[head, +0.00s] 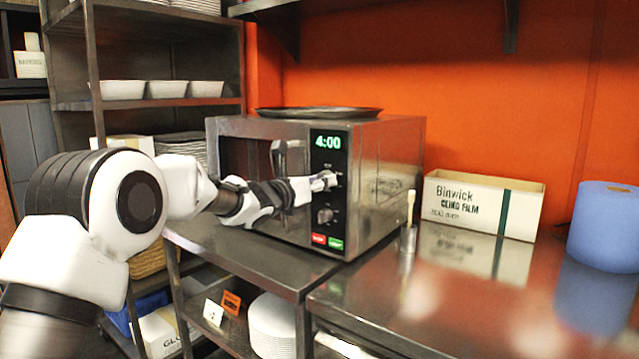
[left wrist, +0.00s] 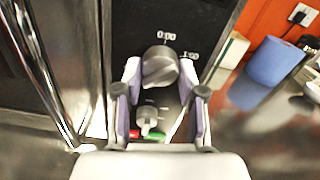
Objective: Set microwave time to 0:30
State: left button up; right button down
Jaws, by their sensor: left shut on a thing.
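The steel microwave (head: 385,165) stands on the counter, its green display (head: 328,142) reading 4:00. Its black control panel has an upper knob, a lower knob (head: 325,215), a red button (head: 319,239) and a green button (head: 336,243). My left gripper (head: 325,181) reaches the panel from the left and is shut on the upper knob. The lower knob (left wrist: 148,117) shows between the fingers. My right gripper is not in view.
A dark round tray (head: 318,112) lies on the microwave. The door handle (head: 279,165) is close to my left arm. A cling film box (head: 480,203) and a blue roll (head: 606,225) stand to the right. The front of the right counter (head: 430,310) is clear.

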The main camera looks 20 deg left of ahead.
pick_arm(q)
jog(key=shift+r+m+p, duration=0.15)
jog(key=shift+m+p, duration=10.2)
jog(key=shift+m, duration=5.75)
jog(key=o, duration=1.1)
